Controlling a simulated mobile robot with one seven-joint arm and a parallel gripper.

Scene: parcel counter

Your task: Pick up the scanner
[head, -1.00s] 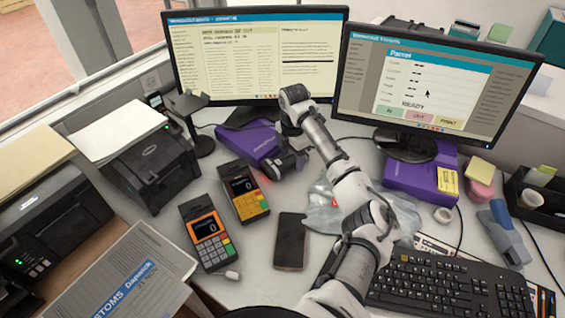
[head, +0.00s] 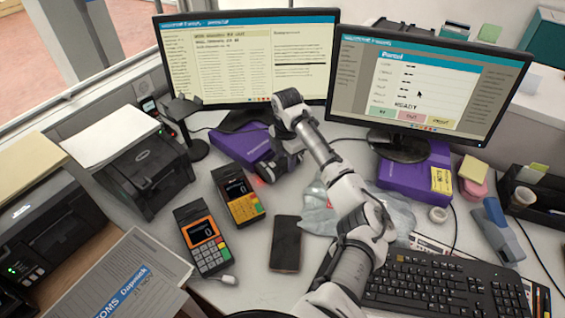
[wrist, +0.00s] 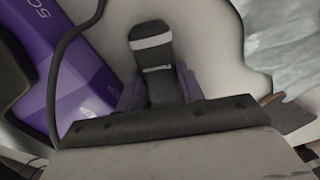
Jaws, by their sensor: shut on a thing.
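The scanner (wrist: 153,50) is black with a light grey band, and its upper part shows in the middle of the wrist view. My gripper (wrist: 160,92) is shut on it, with a purple finger on each side. In the head view my gripper (head: 276,166) is low at the back middle of the desk, beside a purple box. The scanner is small and dark there, partly hidden by my gripper, with a red glow near it. I cannot tell whether it touches the desk.
A purple box (head: 237,145) lies left of my gripper; a black cable crosses it in the wrist view. Two card terminals (head: 203,240) (head: 238,196) and a phone (head: 285,244) lie in front. Monitors (head: 247,55) (head: 420,90) stand behind. A clear plastic bag (head: 318,212) lies right.

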